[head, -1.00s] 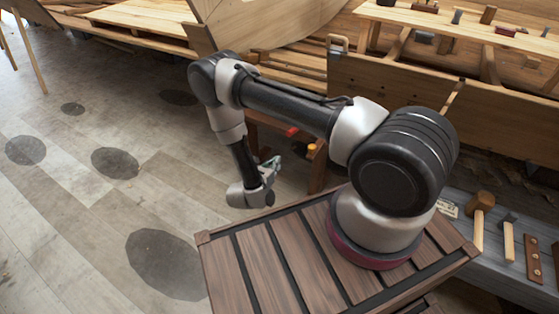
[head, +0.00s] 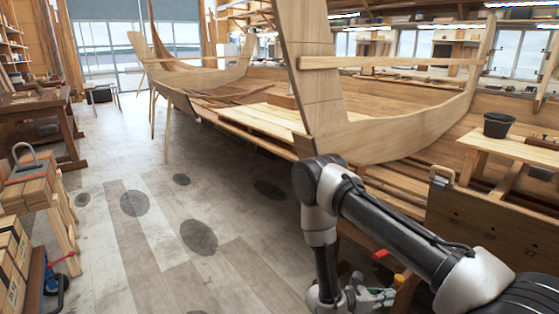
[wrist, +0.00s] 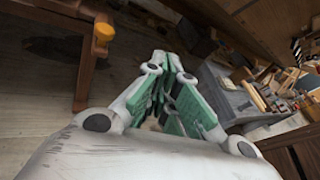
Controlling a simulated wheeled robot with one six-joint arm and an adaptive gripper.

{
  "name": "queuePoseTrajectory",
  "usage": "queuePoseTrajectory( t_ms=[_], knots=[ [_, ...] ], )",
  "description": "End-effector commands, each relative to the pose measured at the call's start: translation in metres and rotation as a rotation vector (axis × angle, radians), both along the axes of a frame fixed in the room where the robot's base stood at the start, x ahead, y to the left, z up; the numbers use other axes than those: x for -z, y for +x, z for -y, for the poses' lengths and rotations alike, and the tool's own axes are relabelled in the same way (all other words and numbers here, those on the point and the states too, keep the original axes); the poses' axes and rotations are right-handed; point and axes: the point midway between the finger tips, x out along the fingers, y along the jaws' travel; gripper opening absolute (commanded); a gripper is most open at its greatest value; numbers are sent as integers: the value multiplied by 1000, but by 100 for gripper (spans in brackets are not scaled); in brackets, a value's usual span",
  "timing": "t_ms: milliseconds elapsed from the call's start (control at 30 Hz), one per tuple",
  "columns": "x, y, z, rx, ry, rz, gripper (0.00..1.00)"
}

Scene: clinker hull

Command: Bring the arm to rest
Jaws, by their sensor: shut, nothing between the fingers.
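My arm (head: 400,240) is folded at the lower right of the head view, its elbow up and its forearm hanging down. My gripper (head: 372,297) is at the bottom edge of that view, beside the wooden hull side and above the floor. In the wrist view my gripper (wrist: 172,62) has its green-padded fingers brought together at the tips. Nothing is seen between them. The base of my arm is out of the head view.
A pale wooden hull (head: 400,140) stands close behind my arm. A grey tool shelf (wrist: 232,98) is on the right. The floor (head: 140,235) on the left is largely clear.

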Motion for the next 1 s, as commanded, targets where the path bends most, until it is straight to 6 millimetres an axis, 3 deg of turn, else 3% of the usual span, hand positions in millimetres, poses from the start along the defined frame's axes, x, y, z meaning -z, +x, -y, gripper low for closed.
queuePoseTrajectory(
  t_ms=[33,233,500,700,1000],
  knots=[
    [-22,-2,4,72,6,30,0],
    [-104,-21,17,379,63,160,0],
    [-222,-61,17,840,264,411,0],
    [-291,-94,8,1131,471,597,0],
    [-375,-139,-8,1466,838,868,0]
  ],
)
